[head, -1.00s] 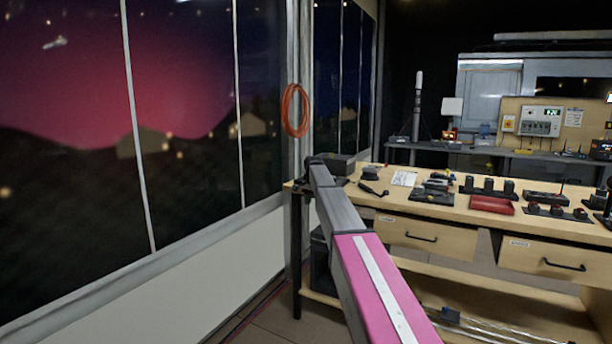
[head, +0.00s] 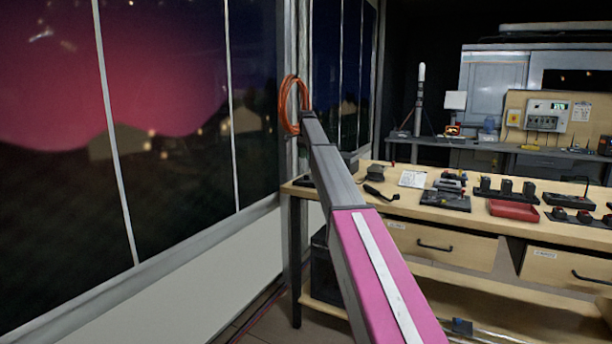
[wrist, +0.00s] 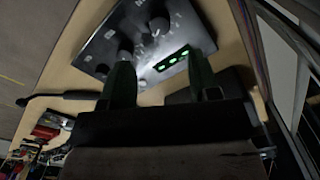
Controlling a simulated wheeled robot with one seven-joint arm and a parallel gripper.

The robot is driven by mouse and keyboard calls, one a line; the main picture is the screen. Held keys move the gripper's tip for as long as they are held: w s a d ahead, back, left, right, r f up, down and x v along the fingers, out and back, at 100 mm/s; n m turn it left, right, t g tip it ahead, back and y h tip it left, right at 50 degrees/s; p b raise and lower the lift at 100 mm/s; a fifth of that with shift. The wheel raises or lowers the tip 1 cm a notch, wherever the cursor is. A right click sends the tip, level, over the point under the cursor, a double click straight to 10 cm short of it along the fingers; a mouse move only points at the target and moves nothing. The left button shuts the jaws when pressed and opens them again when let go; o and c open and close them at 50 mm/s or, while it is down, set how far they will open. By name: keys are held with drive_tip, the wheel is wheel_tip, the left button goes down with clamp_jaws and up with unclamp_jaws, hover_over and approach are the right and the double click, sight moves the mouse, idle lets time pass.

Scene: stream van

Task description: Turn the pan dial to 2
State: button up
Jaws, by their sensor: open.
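In the wrist view a dark grey control panel (wrist: 150,40) lies on the wooden bench, with several round dials and a row of green lights (wrist: 173,60). One larger dial (wrist: 160,25) is near its far side, and smaller knobs (wrist: 125,53) sit nearer my fingers. The labels are too small to read, so I cannot tell which is the pan dial or its setting. My gripper (wrist: 158,66) is open and empty, its two dark green fingers apart over the panel's near edge. In the head view my gripper is not seen.
The wooden bench (head: 455,219) holds a black handled tool (head: 380,193), a red tray (head: 513,209) and other small gear. An orange cable coil (head: 287,103) hangs by the windows on the left. In the wrist view a black cable (wrist: 60,96) runs left of the panel.

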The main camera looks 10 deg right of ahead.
sight(306, 175)
wheel_tip(306, 175, down, 9)
drive_tip(key=shift+f, duration=0.15)
drive_tip(key=c, duration=0.9)
